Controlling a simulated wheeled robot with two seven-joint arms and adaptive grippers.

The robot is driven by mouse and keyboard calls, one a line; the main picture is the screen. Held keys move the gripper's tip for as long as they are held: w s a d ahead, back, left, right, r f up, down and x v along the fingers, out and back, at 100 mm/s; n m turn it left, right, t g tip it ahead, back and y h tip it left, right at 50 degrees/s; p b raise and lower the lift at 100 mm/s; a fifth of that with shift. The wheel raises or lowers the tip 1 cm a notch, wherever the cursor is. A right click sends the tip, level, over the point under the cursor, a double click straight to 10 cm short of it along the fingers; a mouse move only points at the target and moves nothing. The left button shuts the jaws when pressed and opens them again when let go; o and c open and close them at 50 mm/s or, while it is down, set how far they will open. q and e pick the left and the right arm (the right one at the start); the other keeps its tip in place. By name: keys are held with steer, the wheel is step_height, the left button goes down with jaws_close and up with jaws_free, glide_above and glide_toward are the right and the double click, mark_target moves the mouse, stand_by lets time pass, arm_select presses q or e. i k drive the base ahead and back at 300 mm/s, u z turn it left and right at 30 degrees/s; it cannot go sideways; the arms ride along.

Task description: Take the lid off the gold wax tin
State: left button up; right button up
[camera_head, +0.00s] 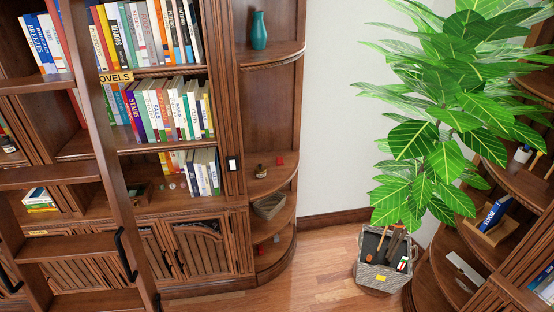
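I cannot make out a gold wax tin for certain. A small dark and yellowish object (261,171) sits on the rounded end shelf, too small to tell whether it is the tin or has a lid. A small red object (280,160) is behind it to the right. Some tiny round items (172,185) lie on the shelf left of the lower books, also too small to name. Neither of my grippers is in view.
A wooden ladder (108,150) leans across the bookcase (240,120) at the left. A basket of tools (383,272) stands on the floor below a large leafy plant (450,110). A curved shelf unit (470,240) is at the right. The floor (310,275) between is clear.

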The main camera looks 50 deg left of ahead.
mark_target(261, 169)
steer(key=u, duration=0.3)
steer(key=i, duration=1.1)
steer(key=u, duration=1.5)
steer(key=i, duration=0.85)
steer(key=u, duration=0.95)
